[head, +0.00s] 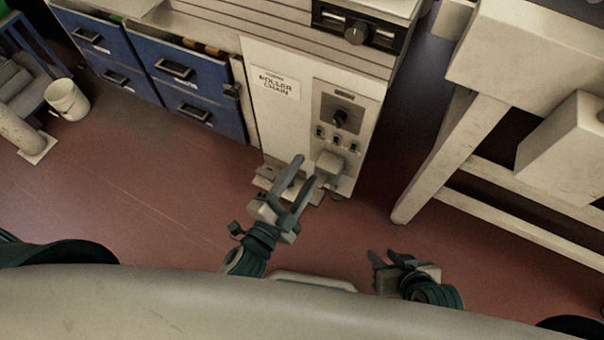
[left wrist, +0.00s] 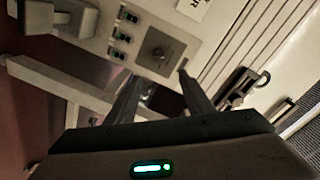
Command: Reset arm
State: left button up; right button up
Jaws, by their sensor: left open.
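My left gripper (head: 301,178) is open in the middle of the head view, its two fingers apart and nothing between them. It appears in front of the lower part of a beige control cabinet; I cannot tell how close it is. My right gripper (head: 385,258) is low in the head view, right of the left one, over the floor. Its fingers look apart, and no object shows in them.
The cabinet (head: 262,120) carries a "roller chain" label and a grey panel (head: 342,115). Blue drawers (head: 190,75) and a white bucket (head: 68,100) are at the left. A beige frame with legs (head: 440,165) stands at the right. Red floor (head: 150,190) is clear at left.

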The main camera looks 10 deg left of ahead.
jog(key=shift+s, duration=0.2)
pick_arm(q)
jog(key=s+a+f+n+g+y, duration=0.35)
jog(key=a+f+n+y, duration=0.2)
jog(key=a+n, duration=0.4)
jog(key=s+f+n+g+h, duration=0.2)
jog(key=s+f+n+g, duration=0.15)
jog(key=s+g, duration=0.5)
jog(key=s+a+f+p, duration=0.1)
jog(key=f+p, duration=0.6)
jog(key=f, duration=0.2)
jog(key=s+a+f+y+p, duration=0.1)
jog(key=s+a+f+p, duration=0.1)
jog(key=f+p, duration=0.6)
jog(key=shift+s+a+f+t, duration=0.2)
jog(key=shift+a+f+t, duration=0.1)
jog(key=shift+f+t, duration=0.1)
pick_arm(e)
jog(key=s+d+f+g+h, duration=0.1)
jog(key=d+f, duration=0.2)
jog(key=f, duration=1.4)
jog(key=shift+s, duration=0.35)
